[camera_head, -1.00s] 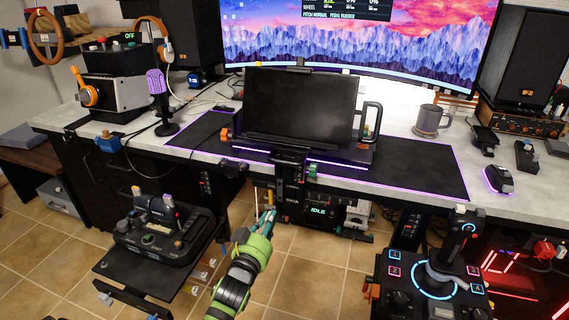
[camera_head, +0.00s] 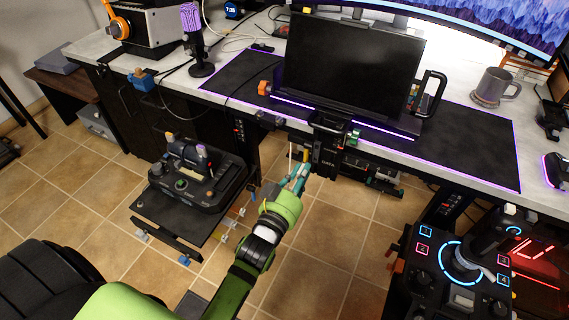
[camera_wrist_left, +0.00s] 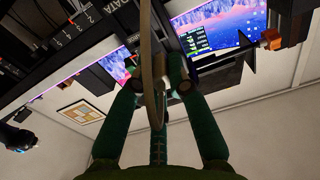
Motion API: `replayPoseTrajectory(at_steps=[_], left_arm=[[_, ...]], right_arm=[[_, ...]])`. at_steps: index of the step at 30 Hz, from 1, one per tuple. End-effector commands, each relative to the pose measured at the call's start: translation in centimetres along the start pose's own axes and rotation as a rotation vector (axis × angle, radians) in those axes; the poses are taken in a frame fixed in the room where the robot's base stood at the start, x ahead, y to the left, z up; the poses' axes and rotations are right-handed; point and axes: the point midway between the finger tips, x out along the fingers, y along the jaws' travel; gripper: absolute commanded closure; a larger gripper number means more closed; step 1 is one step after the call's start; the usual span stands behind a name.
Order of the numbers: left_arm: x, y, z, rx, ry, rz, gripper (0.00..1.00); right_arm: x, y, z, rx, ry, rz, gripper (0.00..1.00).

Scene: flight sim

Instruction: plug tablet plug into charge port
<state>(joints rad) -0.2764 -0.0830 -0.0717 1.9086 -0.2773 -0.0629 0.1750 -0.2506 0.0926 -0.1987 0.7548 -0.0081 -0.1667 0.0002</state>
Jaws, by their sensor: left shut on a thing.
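My left gripper (camera_head: 298,178) is below the front edge of the desk, just left of a dark module marked DATA (camera_head: 328,158). Its teal fingers are shut on a thin pale cable-like piece (camera_wrist_left: 152,70), which runs between them in the left wrist view. The plug's end cannot be made out. The DATA module also shows at the upper left of the left wrist view (camera_wrist_left: 122,20). A dark tablet-like screen (camera_head: 352,62) stands upright on the desk above the module. I cannot tell which opening is the charge port. My right gripper is not in view.
The desk edge (camera_head: 480,190) and a dark mat (camera_head: 465,145) lie above the hand. A control panel on a shelf (camera_head: 150,212) stands to its left. A joystick console (camera_head: 460,265) stands at right. Tiled floor (camera_head: 330,245) is open between them.

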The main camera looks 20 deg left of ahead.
Motion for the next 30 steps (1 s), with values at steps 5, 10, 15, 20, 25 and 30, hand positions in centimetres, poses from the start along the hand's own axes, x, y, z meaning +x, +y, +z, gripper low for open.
replayPoseTrajectory(at_steps=[5, 10, 15, 20, 25, 30], left_arm=[[-0.1, 0.4, -0.1, -0.001, 0.001, 0.006, 1.00], [-0.1, 0.4, -0.1, -0.001, 0.001, 0.005, 1.00], [-0.1, 0.3, -0.2, -0.001, 0.001, 0.005, 1.00], [0.2, 0.3, -0.1, -0.002, 0.003, 0.004, 1.00], [2.0, 0.3, -0.1, -0.001, 0.004, 0.004, 1.00], [3.6, 0.3, 0.0, -0.001, 0.003, 0.004, 1.00]], right_arm=[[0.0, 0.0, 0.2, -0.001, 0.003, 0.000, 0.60], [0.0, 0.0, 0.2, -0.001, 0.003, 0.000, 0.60], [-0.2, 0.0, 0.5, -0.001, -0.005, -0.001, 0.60], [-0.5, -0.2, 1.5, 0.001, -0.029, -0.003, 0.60], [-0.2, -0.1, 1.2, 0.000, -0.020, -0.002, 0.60], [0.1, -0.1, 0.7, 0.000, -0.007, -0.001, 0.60]])
